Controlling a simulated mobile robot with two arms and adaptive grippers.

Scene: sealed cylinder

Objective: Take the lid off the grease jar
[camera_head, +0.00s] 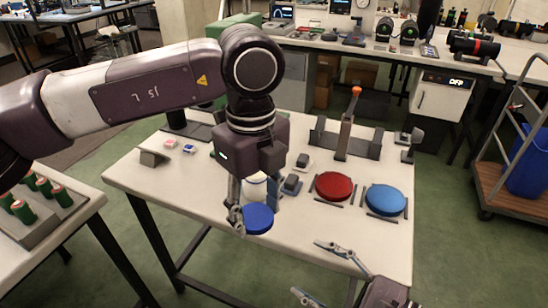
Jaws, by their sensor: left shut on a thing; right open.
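My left gripper (254,208) points down over the middle table, its fingers on either side of a white, round-bodied jar (255,187). It is shut on this jar, which I take to be the grease jar. A dark blue round lid (259,219) shows at the jar's near end, between and below the fingertips. The fingers and palm hide much of the jar, and I cannot tell whether it touches the table. My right gripper (306,267) is open and empty at the table's near edge, to the lower right of the lid.
A red disc (333,186) and a lighter blue disc (385,200) lie right of the jar between dark edge strips. Behind them stands a dark fixture with an orange-tipped upright lever (346,125). Small blocks lie near my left gripper. A rack of green cylinders (45,205) is at left.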

